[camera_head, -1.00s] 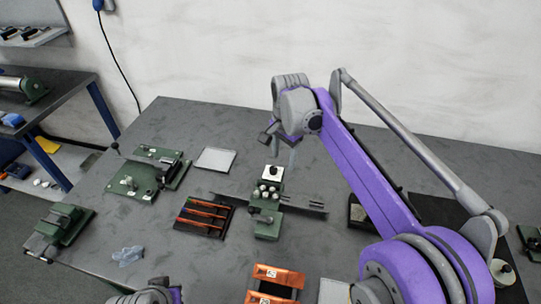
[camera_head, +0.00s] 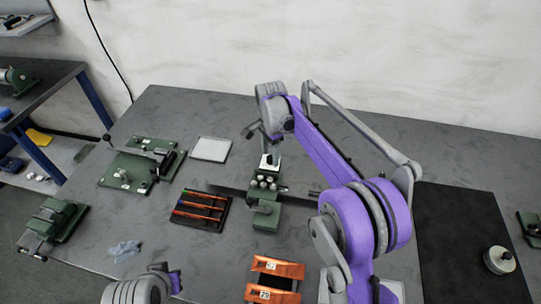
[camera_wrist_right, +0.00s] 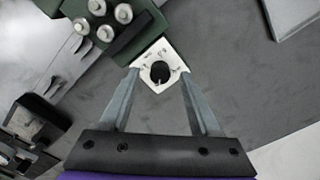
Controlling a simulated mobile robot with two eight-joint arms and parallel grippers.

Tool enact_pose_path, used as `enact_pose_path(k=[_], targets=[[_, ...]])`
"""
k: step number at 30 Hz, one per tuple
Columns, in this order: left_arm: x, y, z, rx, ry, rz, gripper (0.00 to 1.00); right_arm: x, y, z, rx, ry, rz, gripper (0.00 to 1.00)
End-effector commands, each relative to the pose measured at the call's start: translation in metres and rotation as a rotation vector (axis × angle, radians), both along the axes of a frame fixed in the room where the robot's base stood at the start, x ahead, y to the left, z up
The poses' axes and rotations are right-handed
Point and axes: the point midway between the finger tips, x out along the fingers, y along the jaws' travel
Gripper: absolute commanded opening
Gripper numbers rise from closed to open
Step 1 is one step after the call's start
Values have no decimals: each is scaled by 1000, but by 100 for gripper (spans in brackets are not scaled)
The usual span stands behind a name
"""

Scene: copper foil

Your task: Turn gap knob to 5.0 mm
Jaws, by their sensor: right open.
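The gap knob (camera_wrist_right: 157,72) is a small dark round knob on a white square dial plate (camera_wrist_right: 146,83) with small marks, on the green device (camera_head: 266,215). The marks are too small to read. In the head view the white plate (camera_head: 265,165) shows at the device's back end, partly behind my right gripper. My right gripper (camera_wrist_right: 160,74) is open and empty, pointing down, with one fingertip on each side of the plate. I cannot tell whether the fingers touch it. My left wrist shows at the bottom left of the head view; its gripper is out of frame.
Several silver round knobs (camera_head: 263,182) sit close in front of the dial. A black tray (camera_head: 201,211) with orange-handled tools lies left of the device. Orange parts (camera_head: 273,280) lie in front, and a green fixture (camera_head: 141,165) stands farther left. The back of the table is clear.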

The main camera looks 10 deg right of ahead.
Motion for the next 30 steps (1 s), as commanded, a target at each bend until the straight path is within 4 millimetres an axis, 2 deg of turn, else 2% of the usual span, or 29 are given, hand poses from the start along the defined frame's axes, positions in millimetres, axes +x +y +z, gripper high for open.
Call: enact_pose_path(k=[4, 12, 14, 23, 30], targets=[[0, 0, 0, 0, 0, 0, 0, 0, 0, -10, 0, 0, 0, 63], [0, 0, 0, 0, 0, 0, 0, 0, 0, -11, 0, 0, 0, 63], [0, 0, 0, 0, 0, 0, 0, 0, 0, -10, 0, 0, 0, 54], [0, 0, 0, 0, 0, 0, 0, 0, 0, -10, 0, 0, 0, 0], [0, 0, 0, 0, 0, 0, 0, 0, 0, -10, 0, -1, 3, 0]])
